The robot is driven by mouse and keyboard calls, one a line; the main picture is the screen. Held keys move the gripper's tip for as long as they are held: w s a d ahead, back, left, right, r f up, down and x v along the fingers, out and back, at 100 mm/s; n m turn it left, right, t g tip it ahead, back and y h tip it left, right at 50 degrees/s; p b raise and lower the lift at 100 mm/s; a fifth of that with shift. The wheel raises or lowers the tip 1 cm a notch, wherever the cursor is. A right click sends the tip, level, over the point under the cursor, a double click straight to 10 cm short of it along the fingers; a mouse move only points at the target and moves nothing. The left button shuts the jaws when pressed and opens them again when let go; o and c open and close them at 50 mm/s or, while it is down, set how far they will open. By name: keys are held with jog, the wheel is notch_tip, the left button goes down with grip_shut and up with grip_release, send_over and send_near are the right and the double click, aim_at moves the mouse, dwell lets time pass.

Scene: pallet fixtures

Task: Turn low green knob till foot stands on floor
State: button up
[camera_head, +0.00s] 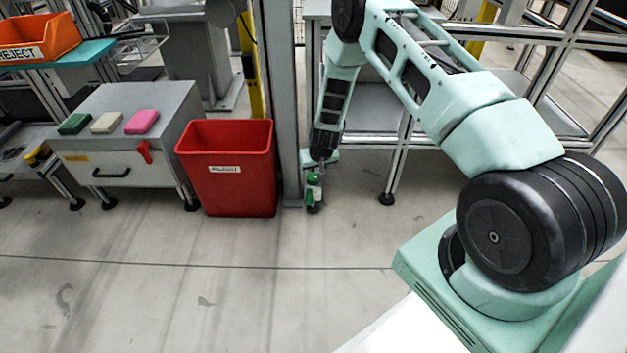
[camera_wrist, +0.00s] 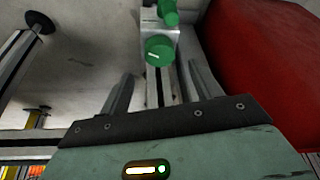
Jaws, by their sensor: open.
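In the head view my gripper (camera_head: 318,161) points down beside a grey upright post, just above a small fixture with green knobs. In the wrist view my gripper (camera_wrist: 161,72) is open and empty, with its two fingers apart. A round green knob (camera_wrist: 159,50) with a pale mark shows just beyond the fingertips, roughly in line with the gap. A second green knob (camera_wrist: 168,12) shows farther off at the top edge. Low on the fixture, green also shows in the head view (camera_head: 310,195). The foot (camera_head: 313,209) is dark and small; I cannot tell whether it touches the floor.
A red bin (camera_head: 226,168) stands close to the left of the post (camera_head: 281,100); it fills the right of the wrist view (camera_wrist: 268,75). A metal-framed table (camera_head: 372,105) stands right. Front floor is clear.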

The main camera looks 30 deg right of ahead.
aim_at(313, 176)
jog(key=b+x, duration=0.2)
jog(key=x, duration=0.3)
jog(key=shift+w+f, duration=0.15)
jog(key=shift+f, duration=0.15)
jog(key=c, duration=1)
